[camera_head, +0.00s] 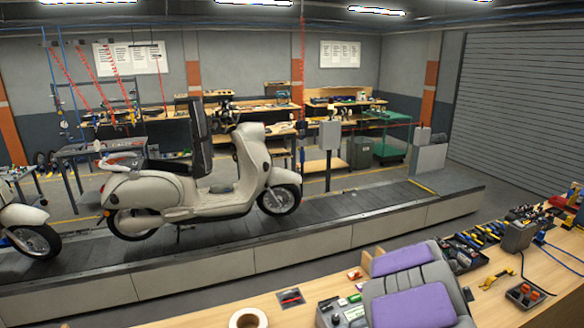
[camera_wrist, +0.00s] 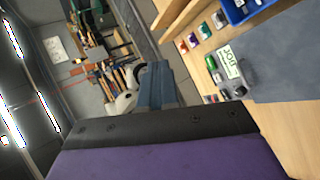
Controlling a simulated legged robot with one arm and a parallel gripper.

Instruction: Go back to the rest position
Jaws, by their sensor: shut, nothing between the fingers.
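My gripper (camera_wrist: 158,72) shows in the wrist view as blue-grey jaws beyond a black plate and a purple cover. The jaws look shut, with nothing between them. They point out past the bench edge, and a pale rounded shape beside them is partly hidden. In the head view, grey parts with purple panels, probably mine, stand over the near bench. The jaws cannot be made out there.
A cream scooter (camera_head: 235,185) stands on the slat conveyor (camera_head: 300,258); another is cut off at left. The wooden workbench (camera_head: 200,316) holds a tape roll (camera_head: 248,318), several tools and a red-buttoned box (camera_head: 525,295). A blue bin (camera_wrist: 238,10) is at upper right.

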